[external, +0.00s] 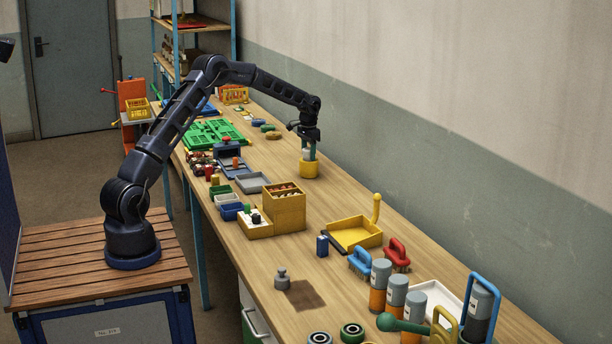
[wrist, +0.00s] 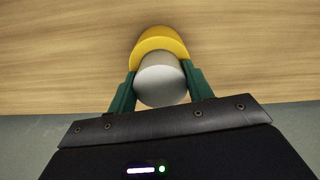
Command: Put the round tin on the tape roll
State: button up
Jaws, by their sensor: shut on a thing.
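My gripper (external: 309,155) is over the wooden workbench, pointing down, with its green fingers shut on a pale grey round tin (external: 306,153). In the wrist view the tin (wrist: 162,80) sits between the two fingertips (wrist: 161,88). A yellow round piece, which looks like the tape roll (external: 309,170), stands on the bench right below the tin. In the wrist view the tape roll (wrist: 158,42) shows as a yellow band behind the tin, partly hidden by it. The tin is over the roll or touching its top; I cannot tell which.
Left of the roll are a grey tray (external: 252,183) and a yellow box (external: 284,208) with small items. A yellow dustpan (external: 355,234) lies nearer the camera. A green crate (external: 213,134) is farther back. The bench along the wall beside the roll is clear.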

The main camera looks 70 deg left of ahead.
aim_at(309, 149)
jog(key=o, duration=1)
notch_tip(309, 149, up, 12)
jog(key=s+d+r+t, duration=0.1)
jog(key=s+d+r, duration=0.9)
jog(key=d+r, duration=0.35)
jog(key=s+d+r+m+t+y, duration=0.1)
jog(key=s+d+r, duration=0.2)
jog(key=s+d, duration=0.3)
jog(key=s+d+r, duration=0.3)
jog(key=s+d, duration=0.2)
jog(key=s, duration=0.3)
jog(key=s+d+f+t, duration=0.1)
jog(key=s+d+f, duration=0.1)
jog(key=s, duration=0.8)
jog(key=s+d+f, duration=0.3)
jog(key=s+d, duration=0.2)
jog(key=s, duration=0.6)
jog(key=s+d+f+t+h, duration=0.1)
jog(key=s+d+f, duration=0.2)
jog(key=s, duration=0.7)
jog(key=shift+s+d+m+t, duration=0.25)
jog(key=shift+d+m+t, duration=0.05)
jog(key=shift+m, duration=0.1)
